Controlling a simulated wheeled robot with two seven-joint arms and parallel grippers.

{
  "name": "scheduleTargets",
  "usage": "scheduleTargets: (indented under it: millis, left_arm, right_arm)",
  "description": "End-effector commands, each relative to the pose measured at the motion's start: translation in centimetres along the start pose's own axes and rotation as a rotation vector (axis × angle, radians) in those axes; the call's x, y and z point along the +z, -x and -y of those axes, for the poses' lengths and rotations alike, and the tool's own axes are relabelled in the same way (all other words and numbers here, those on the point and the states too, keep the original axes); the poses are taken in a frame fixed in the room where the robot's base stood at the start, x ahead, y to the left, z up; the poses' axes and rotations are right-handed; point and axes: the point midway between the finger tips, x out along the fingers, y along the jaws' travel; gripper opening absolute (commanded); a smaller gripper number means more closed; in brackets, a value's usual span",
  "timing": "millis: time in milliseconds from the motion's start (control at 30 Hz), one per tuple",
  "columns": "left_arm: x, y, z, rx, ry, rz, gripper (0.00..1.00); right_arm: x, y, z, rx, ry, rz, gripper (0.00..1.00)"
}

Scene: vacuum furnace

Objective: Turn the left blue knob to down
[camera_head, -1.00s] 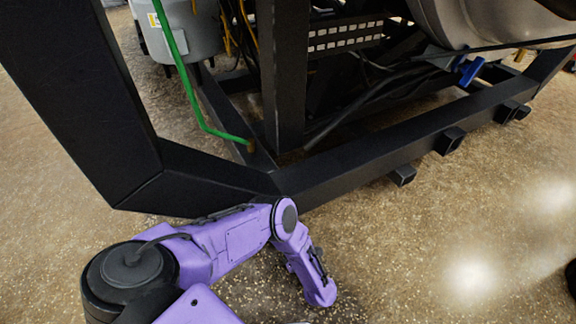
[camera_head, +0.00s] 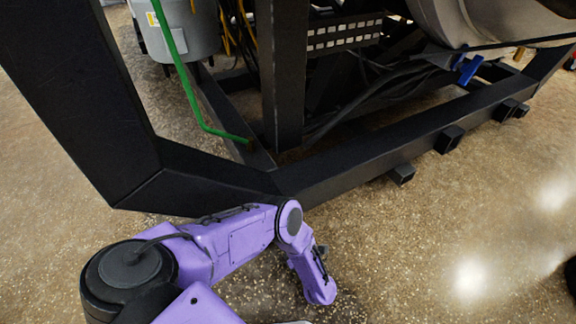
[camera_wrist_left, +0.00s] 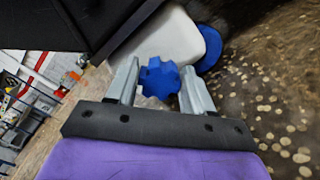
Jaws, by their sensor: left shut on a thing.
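A blue lobed knob (camera_wrist_left: 158,79) sits between the two metal fingers of my left gripper (camera_wrist_left: 161,70) in the left wrist view. The gripper is shut on it. A second blue round part (camera_wrist_left: 209,50) shows just behind and to the right, at the end of a white body (camera_wrist_left: 165,38). In the head view my purple left arm reaches in from the lower left, but its gripper and the held knob cannot be made out there. My right gripper is in neither view.
A black steel frame (camera_head: 225,182) crosses the head view, with a green pipe (camera_head: 184,82) and dark cables behind it. A blue handle (camera_head: 467,69) hangs under the grey cylinder (camera_head: 490,20) at upper right.

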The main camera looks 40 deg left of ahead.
Motion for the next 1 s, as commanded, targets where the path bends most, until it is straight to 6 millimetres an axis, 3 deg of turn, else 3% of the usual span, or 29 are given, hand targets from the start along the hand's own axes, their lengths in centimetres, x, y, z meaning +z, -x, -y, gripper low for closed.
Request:
scheduleTargets:
  millis: [67, 100, 133, 500, 800, 1000]
  left_arm:
    - [0.0, 0.1, 0.0, -0.001, 0.0, 0.0, 0.21]
    - [0.0, 0.1, 0.0, -0.001, 0.0, 0.0, 0.61]
    - [0.0, 0.0, 0.0, -0.001, 0.001, 0.0, 0.71]
    - [0.1, 0.7, -0.1, -0.001, 0.001, 0.0, 0.73]
    - [0.1, 7.5, -0.1, -0.004, 0.002, 0.002, 0.73]
    - [0.0, 10.3, 0.0, -0.002, 0.001, 0.0, 0.73]
  right_arm:
    - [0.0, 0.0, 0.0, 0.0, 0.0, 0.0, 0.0]
    - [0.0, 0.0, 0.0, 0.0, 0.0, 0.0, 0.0]
    - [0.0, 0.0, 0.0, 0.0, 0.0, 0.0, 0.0]
    - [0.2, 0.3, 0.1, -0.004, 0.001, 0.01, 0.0]
    - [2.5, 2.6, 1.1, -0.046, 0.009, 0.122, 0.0]
    - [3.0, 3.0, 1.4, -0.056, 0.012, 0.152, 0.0]
